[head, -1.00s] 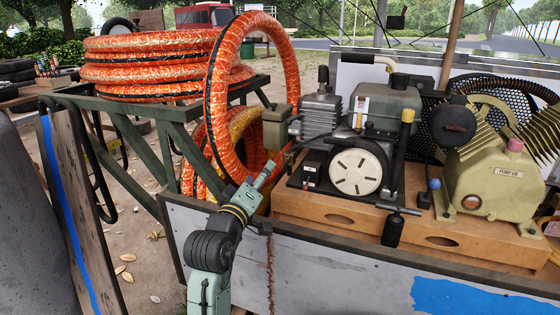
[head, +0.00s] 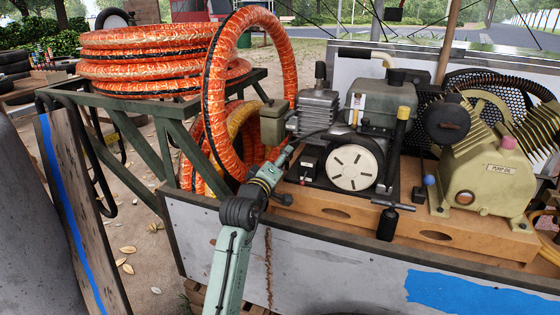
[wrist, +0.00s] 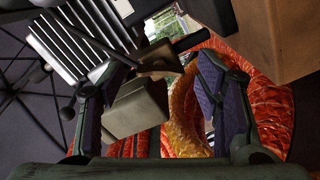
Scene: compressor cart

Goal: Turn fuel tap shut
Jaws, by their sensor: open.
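The engine (head: 357,128) stands on a wooden base on the cart, with a finned cylinder (head: 319,108) and an olive box (head: 272,128) at its left. My gripper (head: 290,153) is at the engine's left side, just below the olive box and cylinder. In the wrist view my gripper (wrist: 163,64) is open, its two purple-padded fingers apart. The olive box (wrist: 137,108) and a brownish bracket-like part with a dark rod show between and beyond the fingers. I cannot tell for sure which small part is the fuel tap. I see no contact clearly.
Orange hose coils (head: 150,65) lie on a green rack (head: 185,150) to the left, and a hose loop hangs close behind my gripper. The cart's side wall (head: 330,262) runs below my arm. A pump (head: 490,165) stands at the right.

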